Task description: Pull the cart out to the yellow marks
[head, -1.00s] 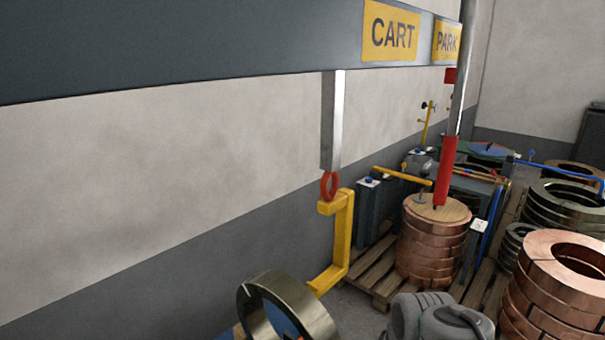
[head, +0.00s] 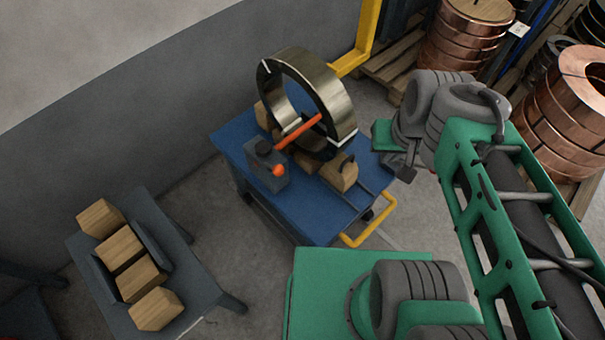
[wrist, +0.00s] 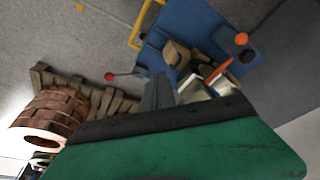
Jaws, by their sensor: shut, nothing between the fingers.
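The blue cart (head: 235,133) stands on the floor near the wall, bearing a large upright metal coil (head: 342,108) and wooden blocks (head: 340,172). Its yellow handle (head: 372,226) sticks out at the near right side. The cart (wrist: 188,22) and its handle (wrist: 138,28) also show in the wrist view. My gripper (wrist: 158,78) is shut and empty, apart from the handle, with the cart beyond its tips. In the head view the fingers are hard to make out. A small yellow patch (wrist: 79,7) on the floor may be one of the marks.
A dark stand with wooden blocks (head: 155,308) is at the lower left. Copper coils (head: 560,112) and a pallet (head: 395,68) are at the upper right. A yellow hook frame (head: 366,35) stands behind the cart. Bare floor shows between stand and cart.

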